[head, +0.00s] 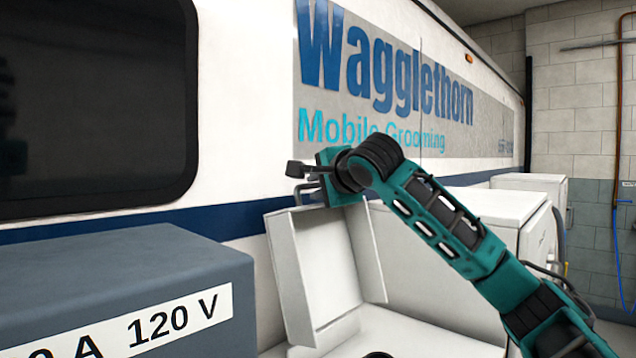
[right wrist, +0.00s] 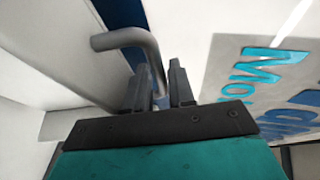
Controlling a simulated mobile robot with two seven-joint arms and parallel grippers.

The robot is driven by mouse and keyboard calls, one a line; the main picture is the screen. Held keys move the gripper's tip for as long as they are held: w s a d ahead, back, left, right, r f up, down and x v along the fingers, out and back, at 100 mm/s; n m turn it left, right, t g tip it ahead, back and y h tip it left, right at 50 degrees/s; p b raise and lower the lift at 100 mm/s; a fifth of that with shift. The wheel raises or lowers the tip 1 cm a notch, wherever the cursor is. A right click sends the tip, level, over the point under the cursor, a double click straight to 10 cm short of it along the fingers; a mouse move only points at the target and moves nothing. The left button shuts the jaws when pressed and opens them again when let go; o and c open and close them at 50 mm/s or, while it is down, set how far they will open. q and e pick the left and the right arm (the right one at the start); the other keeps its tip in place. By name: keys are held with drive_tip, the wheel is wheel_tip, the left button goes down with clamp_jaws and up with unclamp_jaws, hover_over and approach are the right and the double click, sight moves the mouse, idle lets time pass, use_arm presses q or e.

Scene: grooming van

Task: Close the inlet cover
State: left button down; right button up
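The inlet cover (head: 289,267) is a pale, box-shaped lid low on the white van side. It stands open, showing its hollow inside. A bent grey handle (head: 299,190) shows at its upper edge, below my right gripper (head: 302,169). In the right wrist view the handle (right wrist: 128,38) runs down between the two dark fingers of my right gripper (right wrist: 160,88). The gap between the fingers is narrow, and they look shut on the bar. The handle's lower end is hidden by the fingers. My left gripper is not in view.
A grey box (head: 130,275) with a "120 V" label stands at the front left. White cabinets (head: 480,225) stand to the right, behind my right arm. The van's side (head: 240,150), with a dark window (head: 95,100), is close behind the cover.

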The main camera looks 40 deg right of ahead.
drive_tip(key=shift+w, duration=0.3)
drive_tip(key=shift+c, duration=0.5)
clamp_jaws()
